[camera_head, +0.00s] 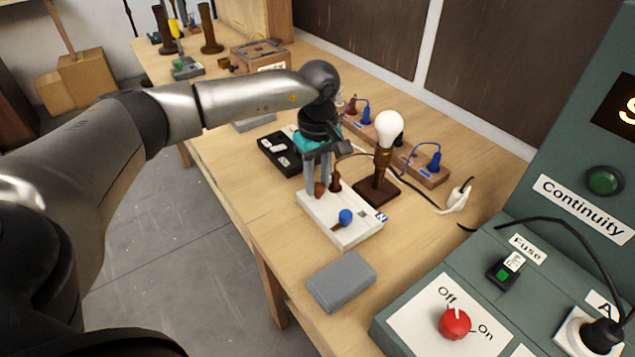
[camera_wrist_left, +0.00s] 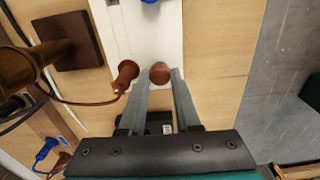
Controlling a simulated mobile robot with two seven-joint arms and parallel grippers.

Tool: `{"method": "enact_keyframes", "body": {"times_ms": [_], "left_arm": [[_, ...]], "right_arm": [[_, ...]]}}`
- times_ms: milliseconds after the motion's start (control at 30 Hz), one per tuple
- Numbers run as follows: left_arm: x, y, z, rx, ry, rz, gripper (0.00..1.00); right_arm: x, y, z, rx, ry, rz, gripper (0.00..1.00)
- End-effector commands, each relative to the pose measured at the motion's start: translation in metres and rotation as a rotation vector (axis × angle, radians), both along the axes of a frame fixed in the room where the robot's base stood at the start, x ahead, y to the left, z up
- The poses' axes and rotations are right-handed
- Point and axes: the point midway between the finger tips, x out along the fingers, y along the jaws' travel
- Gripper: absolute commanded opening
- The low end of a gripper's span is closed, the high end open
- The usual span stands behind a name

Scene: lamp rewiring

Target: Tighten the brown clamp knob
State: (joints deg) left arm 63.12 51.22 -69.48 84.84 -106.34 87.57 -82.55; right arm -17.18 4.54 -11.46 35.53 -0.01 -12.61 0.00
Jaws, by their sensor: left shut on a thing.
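The white clamp block (camera_head: 345,228) lies on the wooden table, with a blue knob (camera_head: 345,216) near its front. The brown clamp knob (camera_head: 319,189) is on the block's rear part; it also shows in the left wrist view (camera_wrist_left: 160,73). My left gripper (camera_head: 318,186) points down over the block, its two grey fingers shut on the brown knob, one on each side. In the left wrist view, a brown plug (camera_wrist_left: 125,74) with a brown wire sits close beside one finger. The knob's underside is hidden.
A lamp with a white bulb (camera_head: 389,128) on a brown base (camera_head: 377,191) stands close behind the block. A grey box (camera_head: 341,281) lies in front. A black tray (camera_head: 281,153) is at the left. The green Continuity console (camera_head: 480,280) is at the right.

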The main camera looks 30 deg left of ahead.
Motion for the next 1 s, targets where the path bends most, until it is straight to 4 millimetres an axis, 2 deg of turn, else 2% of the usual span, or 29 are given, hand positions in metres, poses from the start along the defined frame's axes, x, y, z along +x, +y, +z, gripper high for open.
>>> {"method": "enact_keyframes", "body": {"times_ms": [200, 500, 1000], "left_arm": [[0.002, -0.001, 0.001, -0.003, -0.005, -0.186, 0.00], [0.001, -0.001, 0.001, -0.003, -0.004, -0.366, 0.00], [0.001, -0.001, 0.002, -0.003, -0.003, -0.448, 0.00]], "right_arm": [[0.000, 0.000, -0.008, 0.000, 0.000, 0.000, 0.50], [0.000, 0.000, -0.014, 0.000, 0.000, 0.000, 0.50], [0.000, 0.000, -0.016, 0.000, 0.000, 0.000, 0.50]]}}
